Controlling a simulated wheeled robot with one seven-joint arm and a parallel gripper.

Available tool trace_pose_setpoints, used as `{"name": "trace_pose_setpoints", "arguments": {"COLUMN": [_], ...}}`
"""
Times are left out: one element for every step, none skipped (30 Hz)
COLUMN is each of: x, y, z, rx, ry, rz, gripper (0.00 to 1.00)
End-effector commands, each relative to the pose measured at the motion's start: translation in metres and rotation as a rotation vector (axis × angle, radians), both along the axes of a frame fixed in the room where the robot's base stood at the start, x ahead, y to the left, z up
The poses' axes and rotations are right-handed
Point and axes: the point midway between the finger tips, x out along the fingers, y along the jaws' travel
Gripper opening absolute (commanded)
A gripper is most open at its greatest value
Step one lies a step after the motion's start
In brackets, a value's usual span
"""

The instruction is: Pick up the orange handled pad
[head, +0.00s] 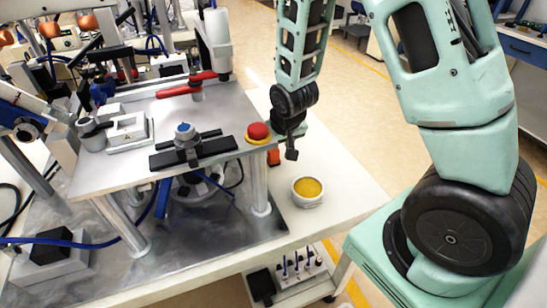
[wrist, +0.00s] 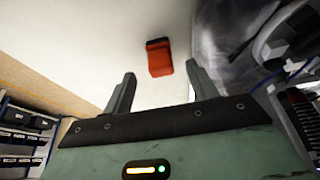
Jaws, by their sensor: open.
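The orange handled pad (wrist: 159,58) lies on the white table, seen in the wrist view just beyond my fingertips and roughly centred between them. It looks like a small orange-red block with a darker line across it. In the head view a small part of the orange pad (head: 273,157) shows beside my gripper (head: 291,148), near the red button. In the wrist view my gripper (wrist: 161,82) has its two dark fingers spread apart with nothing between them. I cannot tell the exact height of the fingers above the table.
A red-topped button (head: 258,132) sits at the corner of the raised metal plate (head: 215,165), close left of my gripper. A white cup with yellow contents (head: 308,191) stands on the white table (head: 345,200). The table is bare to the right of the cup.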

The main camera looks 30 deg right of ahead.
Motion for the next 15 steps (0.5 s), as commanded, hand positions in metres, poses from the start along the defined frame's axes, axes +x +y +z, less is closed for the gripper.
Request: {"name": "trace_pose_setpoints", "arguments": {"x": [0.001,0.001,0.002,0.003,0.003,0.005,0.006,0.007,0.009,0.01,0.012,0.014,0.015,0.016,0.017], "y": [0.0,0.0,0.0,0.0,-0.001,-0.001,-0.001,-0.001,-0.001,-0.001,-0.002,-0.002,-0.002,-0.002,-0.003], "z": [-0.002,-0.003,-0.005,-0.007,-0.01,-0.014,-0.018,-0.022,-0.027,-0.03,-0.034,-0.039,-0.042,-0.044,-0.047], "rx": [0.0,0.0,0.0,0.0,0.0,0.0,0.0,0.0,0.0,0.0,0.0,0.0,-0.001,-0.001,0.0], "ry": [0.0,0.0,0.0,0.0,0.002,0.002,0.002,0.002,0.004,0.003,0.002,0.001,0.002,0.002,0.001], "rz": [0.0,0.0,0.001,0.001,0.001,0.001,0.001,0.0,0.0,0.0,0.0,0.0,0.0,0.0,0.0], "gripper": [0.58,0.58,0.58,0.58,0.58,0.58,0.58,0.58,0.58,0.58,0.58,0.58,0.58,0.58,0.58]}}
